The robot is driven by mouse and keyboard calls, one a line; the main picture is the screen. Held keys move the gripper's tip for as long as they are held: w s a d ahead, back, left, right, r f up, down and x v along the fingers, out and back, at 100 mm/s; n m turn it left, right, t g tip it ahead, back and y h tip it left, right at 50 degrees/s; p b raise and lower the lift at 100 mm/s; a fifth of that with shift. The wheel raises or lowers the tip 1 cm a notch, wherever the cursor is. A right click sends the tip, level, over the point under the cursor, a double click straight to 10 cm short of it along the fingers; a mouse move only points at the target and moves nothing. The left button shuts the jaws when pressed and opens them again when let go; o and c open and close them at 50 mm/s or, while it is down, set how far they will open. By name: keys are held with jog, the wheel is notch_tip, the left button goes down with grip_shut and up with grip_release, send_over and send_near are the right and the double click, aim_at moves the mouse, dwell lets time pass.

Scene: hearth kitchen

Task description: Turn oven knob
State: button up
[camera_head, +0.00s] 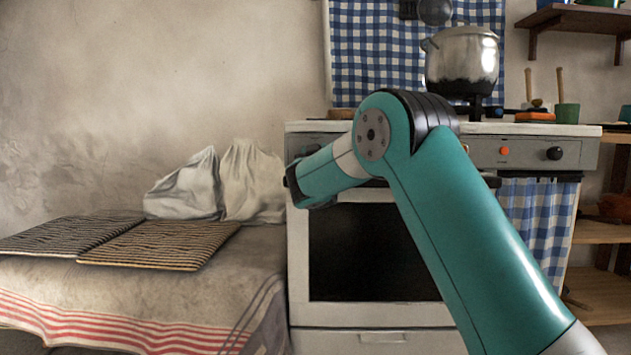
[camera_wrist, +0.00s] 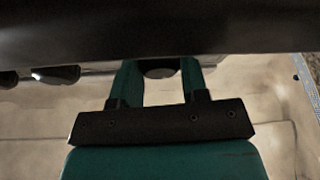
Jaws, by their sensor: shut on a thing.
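The white stove with its dark oven window (camera_head: 370,255) stands behind my arm in the head view. My arm covers most of its front panel. In the wrist view, a dark round oven knob (camera_wrist: 160,72) sits between the two teal fingers of my gripper (camera_wrist: 160,65). My gripper is shut on this knob, one finger on each side. The head view does not show the fingers or the held knob. A black knob (camera_head: 554,153) and an orange light (camera_head: 503,151) show at the panel's right end.
More dark knobs (camera_wrist: 55,74) show left of the fingers in the wrist view. A metal pot (camera_head: 462,60) stands on the stove top. A cloth-covered table (camera_head: 190,290) with striped mats (camera_head: 160,244) and white sacks (camera_head: 254,182) stands close on the left.

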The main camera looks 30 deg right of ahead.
jog(key=m+h+b, duration=0.1)
jog(key=m+b, duration=0.1)
jog(key=m+g+h+b, duration=0.1)
jog(key=m+b, duration=0.1)
jog(key=m, duration=0.1)
jog(key=shift+f+b, duration=0.2)
jog(key=shift+b, duration=0.1)
jog(key=shift+r+m+g+h+b, duration=0.2)
jog(key=shift+m+g+h+b, duration=0.4)
jog(key=shift+m+b, duration=0.45)
jog(key=shift+r+m, duration=0.1)
jog(key=shift+m, duration=0.35)
jog(key=o, duration=0.9)
jog(key=shift+o, duration=0.2)
jog(key=v, duration=1.7)
jog(key=shift+a, duration=0.2)
